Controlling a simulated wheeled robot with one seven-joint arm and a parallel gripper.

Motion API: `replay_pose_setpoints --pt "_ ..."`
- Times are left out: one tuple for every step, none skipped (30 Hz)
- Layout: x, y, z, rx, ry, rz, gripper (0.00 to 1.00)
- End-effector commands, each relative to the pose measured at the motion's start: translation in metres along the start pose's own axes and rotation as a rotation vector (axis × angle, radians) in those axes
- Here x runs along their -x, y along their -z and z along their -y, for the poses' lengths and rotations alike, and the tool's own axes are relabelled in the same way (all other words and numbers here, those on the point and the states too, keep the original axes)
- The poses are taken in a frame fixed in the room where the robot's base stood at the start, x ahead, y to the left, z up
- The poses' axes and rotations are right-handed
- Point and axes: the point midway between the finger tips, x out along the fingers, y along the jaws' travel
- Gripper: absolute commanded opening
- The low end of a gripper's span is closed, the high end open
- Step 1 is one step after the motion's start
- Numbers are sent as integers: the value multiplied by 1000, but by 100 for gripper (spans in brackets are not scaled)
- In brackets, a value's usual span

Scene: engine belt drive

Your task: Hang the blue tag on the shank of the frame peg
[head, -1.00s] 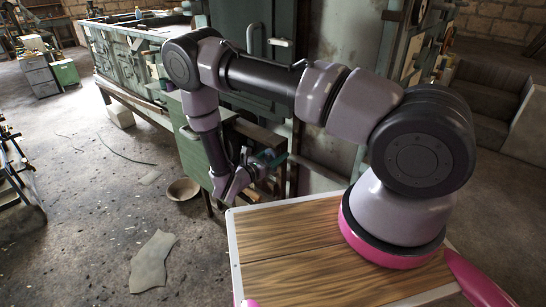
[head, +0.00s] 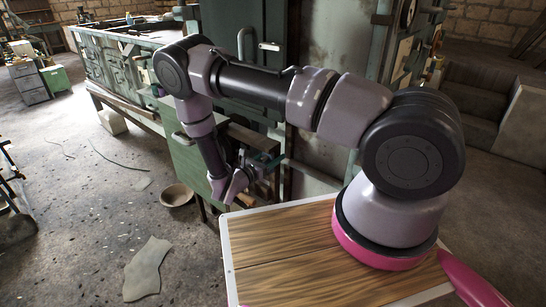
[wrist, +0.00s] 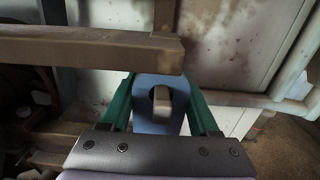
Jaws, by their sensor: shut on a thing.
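My gripper (wrist: 158,82) has two green fingers, and they are shut on the blue tag (wrist: 144,84) in the wrist view. The tag is pale blue with a dark oval hole near its middle. A light tan block-like end (wrist: 162,98) shows in the hole; it may be the frame peg, but I cannot tell whether it passes through or sits behind. In the head view my gripper (head: 264,164) is beside the front of the green cabinet, and the tag cannot be made out there.
A brown beam (wrist: 80,48) crosses the upper left of the wrist view, close above the tag. Pale pipes (wrist: 285,95) run at the right. In the head view a green cabinet (head: 190,160) stands left of my gripper, and a bowl (head: 176,195) lies on the floor.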

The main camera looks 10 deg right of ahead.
Motion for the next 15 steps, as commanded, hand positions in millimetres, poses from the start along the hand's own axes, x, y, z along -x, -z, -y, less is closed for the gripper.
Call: replay_pose_setpoints --pt "0 0 0 0 0 0 9" --pt "0 0 0 0 0 0 9" --pt "0 0 0 0 0 0 9" --pt "0 0 0 0 0 0 73" --pt "0 0 0 0 0 0 84" --pt "0 0 0 0 0 0 96" --pt "0 0 0 0 0 0 96" --pt "0 0 0 0 0 0 96" --pt "0 0 0 0 0 0 96" --pt "0 0 0 0 0 0 96" --pt "0 0 0 0 0 0 96" --pt "0 0 0 0 0 0 96" --pt "0 0 0 0 0 0 96" --pt "0 0 0 0 0 0 96" --pt "1 0 0 0 0 0 96"
